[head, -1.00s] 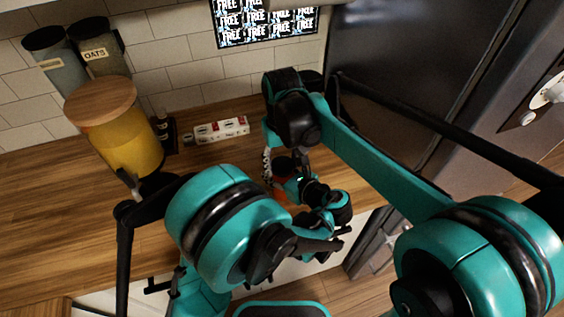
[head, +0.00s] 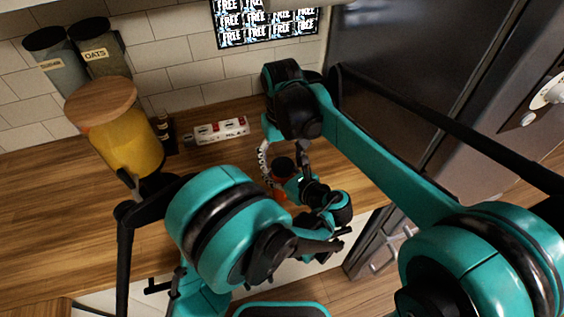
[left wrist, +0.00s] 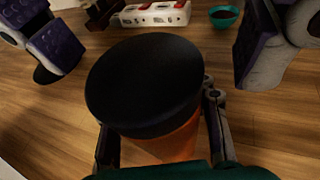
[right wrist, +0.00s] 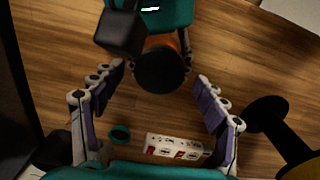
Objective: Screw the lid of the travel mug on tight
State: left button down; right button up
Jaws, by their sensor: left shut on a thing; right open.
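The travel mug has an orange body (left wrist: 170,145) and a black lid (left wrist: 145,80) on top; how tight the lid is, I cannot tell. In the head view the lid (head: 284,165) shows small near the counter's front, with much of the body hidden. My left gripper (left wrist: 160,135) is shut around the orange body below the lid. My right gripper (right wrist: 159,74) is open, its purple-padded fingers on either side of the lid (right wrist: 160,72) with visible gaps. These fingers also show at both sides of the left wrist view, apart from the lid.
A white box-like item with red marks (head: 218,130) lies on the counter behind the mug. A small teal bowl (left wrist: 224,16) is beside it. A yellow jar with a wooden lid (head: 128,140) stands left, before dark-lidded canisters (head: 95,50). A dark fridge (head: 410,80) stands right.

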jog(key=shift+r, duration=1.25)
jog(key=c, duration=0.3)
jog(key=n, duration=0.2)
jog(key=r+n, duration=0.1)
jog(key=n, duration=0.3)
jog(key=shift+r, duration=0.35)
jog(key=n, duration=0.2)
jog(key=r+n, duration=0.1)
jog(key=n, duration=0.4)
jog(key=shift+d+r, duration=0.1)
jog(key=shift+r, duration=0.3)
jog(key=shift+f, duration=0.1)
jog(key=shift+s+f, duration=0.1)
jog(key=shift+f, duration=3.8)
